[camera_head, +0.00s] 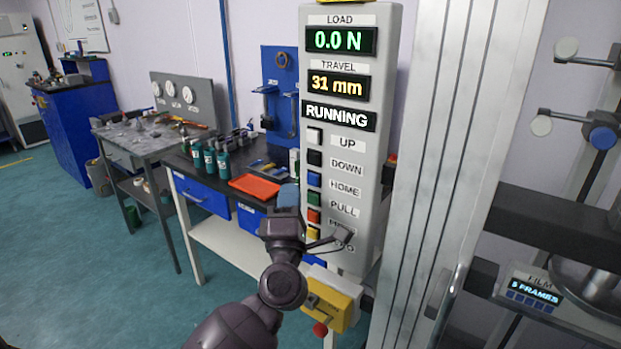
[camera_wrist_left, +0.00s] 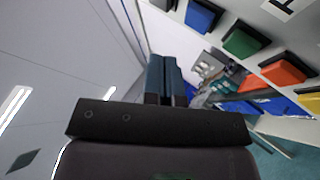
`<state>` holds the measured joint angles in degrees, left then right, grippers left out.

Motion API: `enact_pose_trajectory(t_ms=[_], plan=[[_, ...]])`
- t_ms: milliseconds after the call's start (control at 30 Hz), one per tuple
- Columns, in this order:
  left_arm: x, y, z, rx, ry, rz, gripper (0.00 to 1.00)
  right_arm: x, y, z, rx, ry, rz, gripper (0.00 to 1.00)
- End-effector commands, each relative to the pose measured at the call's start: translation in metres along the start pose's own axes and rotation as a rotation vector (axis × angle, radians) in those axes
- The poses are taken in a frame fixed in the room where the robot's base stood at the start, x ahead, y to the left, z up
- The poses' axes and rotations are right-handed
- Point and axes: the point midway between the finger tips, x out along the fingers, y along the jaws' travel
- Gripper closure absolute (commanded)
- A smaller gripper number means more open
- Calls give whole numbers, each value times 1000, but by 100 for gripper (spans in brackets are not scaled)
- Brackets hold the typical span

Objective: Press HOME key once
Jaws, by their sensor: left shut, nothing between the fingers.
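The control panel (camera_head: 375,120) stands upright in the head view. Its column of keys runs from a pale UP key to a yellow one. The blue HOME key (camera_head: 314,179) sits beside the HOME label, below the black DOWN key (camera_head: 315,157) and above the green PULL key (camera_head: 314,199). My left gripper (camera_head: 288,194) is shut and empty, left of the lower keys, and appears apart from them. In the left wrist view its closed fingers (camera_wrist_left: 164,65) point up, with the blue key (camera_wrist_left: 202,16) above and to the right. My right gripper is not in view.
The panel displays read 0.0 N, 31 mm and RUNNING. The green, orange (camera_head: 314,216) and yellow keys lie close below HOME. A bench with an orange tray (camera_head: 255,186) and bottles stands behind the gripper. A tall metal column (camera_head: 465,150) rises right of the panel.

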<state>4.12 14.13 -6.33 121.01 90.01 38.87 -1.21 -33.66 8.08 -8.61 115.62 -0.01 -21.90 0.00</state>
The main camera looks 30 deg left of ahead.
Motion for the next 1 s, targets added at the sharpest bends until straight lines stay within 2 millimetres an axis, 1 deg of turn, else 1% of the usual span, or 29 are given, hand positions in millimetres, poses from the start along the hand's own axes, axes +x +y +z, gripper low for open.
enact_pose_trajectory(t_ms=[33, 200, 400, 1000], plan=[[-2, 4, -2, 0, 0, 0, 100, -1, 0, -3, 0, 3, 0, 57], [-12, 10, -9, 1, 0, 0, 100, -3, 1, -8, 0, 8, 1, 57], [-18, 14, -14, -1, 0, 0, 100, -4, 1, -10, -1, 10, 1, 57], [-19, 14, -14, 0, 0, 0, 100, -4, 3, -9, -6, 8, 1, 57]])
